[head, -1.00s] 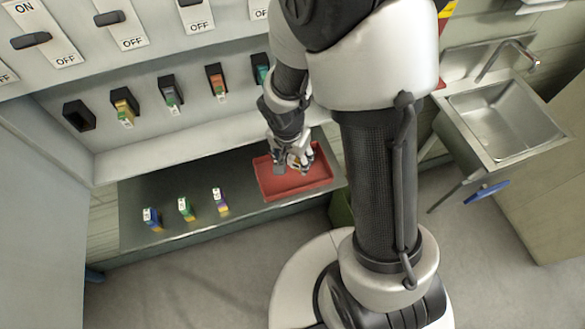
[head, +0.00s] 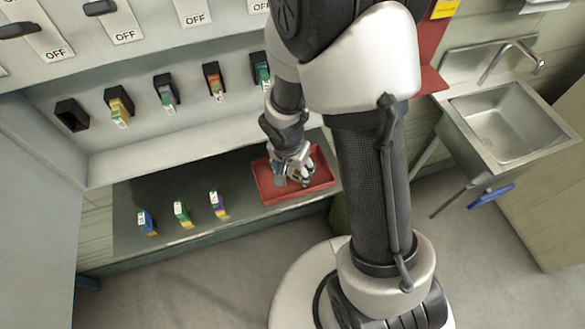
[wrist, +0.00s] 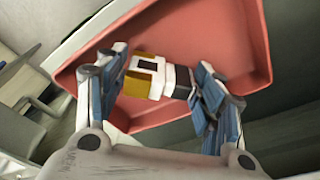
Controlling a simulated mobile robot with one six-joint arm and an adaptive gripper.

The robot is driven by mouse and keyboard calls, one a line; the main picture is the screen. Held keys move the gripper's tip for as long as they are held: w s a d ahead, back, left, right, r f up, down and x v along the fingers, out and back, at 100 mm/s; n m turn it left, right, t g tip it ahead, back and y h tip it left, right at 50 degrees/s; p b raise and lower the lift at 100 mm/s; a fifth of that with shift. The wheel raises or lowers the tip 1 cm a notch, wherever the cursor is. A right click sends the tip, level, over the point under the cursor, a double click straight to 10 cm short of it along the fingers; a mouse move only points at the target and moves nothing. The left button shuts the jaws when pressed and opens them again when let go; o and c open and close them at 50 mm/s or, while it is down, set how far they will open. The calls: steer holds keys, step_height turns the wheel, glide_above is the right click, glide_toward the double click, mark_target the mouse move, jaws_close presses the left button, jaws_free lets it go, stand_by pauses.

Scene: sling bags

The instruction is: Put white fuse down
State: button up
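The white fuse (wrist: 157,76), with yellow and black parts, is between the two fingers of my gripper in the wrist view. It appears to lie on the floor of the red tray (wrist: 235,30). My gripper (wrist: 162,84) is spread open around it, with one finger near the yellow end and the other close to the black end. In the head view my gripper (head: 292,178) is low inside the red tray (head: 322,183), and the fuse is mostly hidden by the fingers.
A blue fuse (head: 146,222), a green fuse (head: 182,214) and a purple fuse (head: 217,204) stand on the dark counter (head: 150,195) left of the tray. An empty black socket (head: 72,115) and several filled ones line the panel above. A sink (head: 505,120) is at right.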

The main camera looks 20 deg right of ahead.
steer(key=shift+o, duration=1)
steer(key=shift+r, duration=0.15)
steer(key=shift+r+p, duration=0.25)
steer(key=shift+p, duration=0.15)
steer(key=s+r+n+t+p, duration=0.1)
steer(key=s+r+n+p, duration=0.15)
steer(key=r, duration=0.95)
steer(key=s+r+n+t+p, duration=0.1)
steer(key=s+r+p, duration=0.15)
steer(key=r, duration=0.95)
steer(key=s+r+n+t+y, duration=0.1)
steer(key=s+r+n, duration=0.4)
steer(key=s+r, duration=0.3)
steer(key=shift+s, duration=1.25)
steer(key=shift+d+r+n, duration=0.1)
steer(key=shift+n, duration=0.15)
steer(key=shift+c, duration=0.5)
